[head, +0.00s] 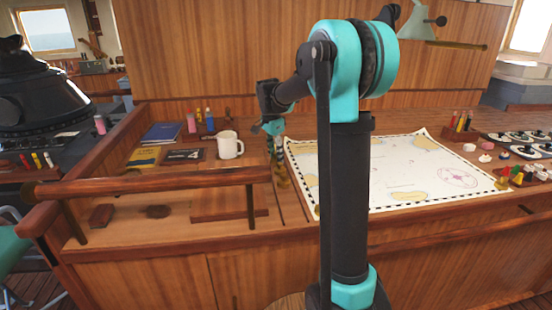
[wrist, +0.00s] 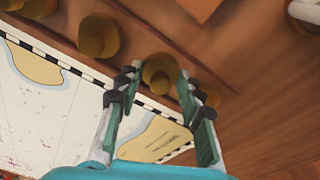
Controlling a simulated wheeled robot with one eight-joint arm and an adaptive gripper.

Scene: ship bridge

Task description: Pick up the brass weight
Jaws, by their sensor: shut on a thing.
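A brass weight (wrist: 160,72) sits between the two fingers of my gripper (wrist: 160,88) in the wrist view, at the edge of the chart. My gripper is shut on it. Other brass weights stand close by in a row: a larger one (wrist: 98,36) up and to the left, another (wrist: 38,7) at the top left corner, and a small one (wrist: 208,96) partly behind the right finger. In the head view my gripper (head: 276,152) points down over the row of brass weights (head: 283,180). There I cannot tell the held weight from the others.
The chart (head: 390,168) lies flat to the right of the weights. A white mug (head: 229,146) stands left of my gripper, with a blue book (head: 162,133) beyond it. A wooden rail (head: 150,184) runs along the front. Small pots and colored pieces (head: 515,174) are far right.

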